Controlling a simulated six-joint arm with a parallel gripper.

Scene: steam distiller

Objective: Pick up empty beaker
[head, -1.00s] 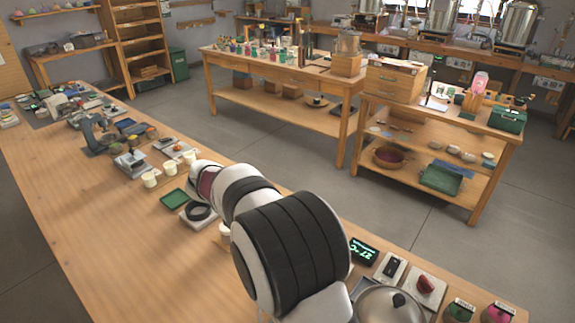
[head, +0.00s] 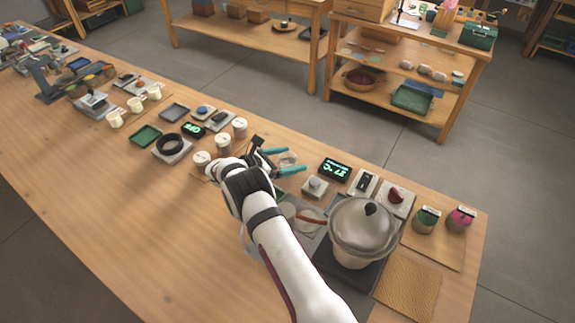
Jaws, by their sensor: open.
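My gripper (head: 283,161) is over the workbench, its two teal fingers apart and pointing right. A small clear glass vessel (head: 288,158), probably the empty beaker, stands at the fingertips, partly hidden by them. I cannot tell whether the fingers touch it or are still apart from it. Other glassware (head: 289,209) shows just right of my arm, partly covered by it, beside the steel pot; its contents are unclear.
A lidded steel pot (head: 361,232) stands on a dark plate right of my arm. A green-digit display (head: 334,169) and switch blocks (head: 363,183) lie behind it. White lidded jars (head: 223,143) stand left of the gripper. The bench's front left is clear.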

